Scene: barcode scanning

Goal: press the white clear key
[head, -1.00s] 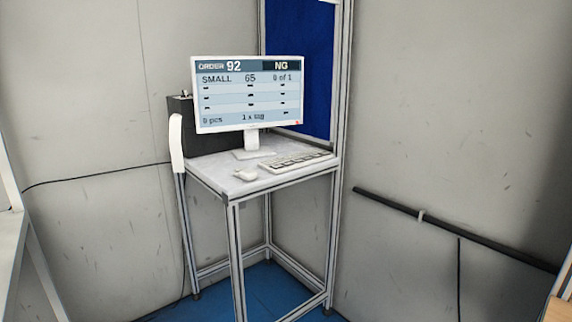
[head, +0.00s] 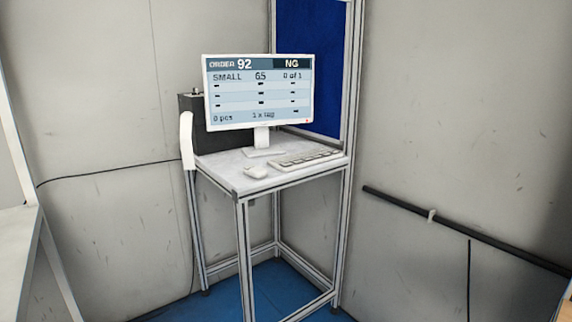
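A monitor (head: 258,92) stands on a small white table (head: 222,166) in the corner. Its screen reads ORDER 92, NG, SMALL 65 and 0 of 1. A light keyboard (head: 307,158) lies on the table to the right of the monitor's foot. I cannot make out a separate white clear key at this distance. Neither of my grippers is in view.
A white mouse (head: 256,172) lies near the table's front edge. A dark box (head: 190,120) stands behind the monitor at the left. A pale surface (head: 18,235) edges in at the far left. A dark rail (head: 465,242) runs along the right wall.

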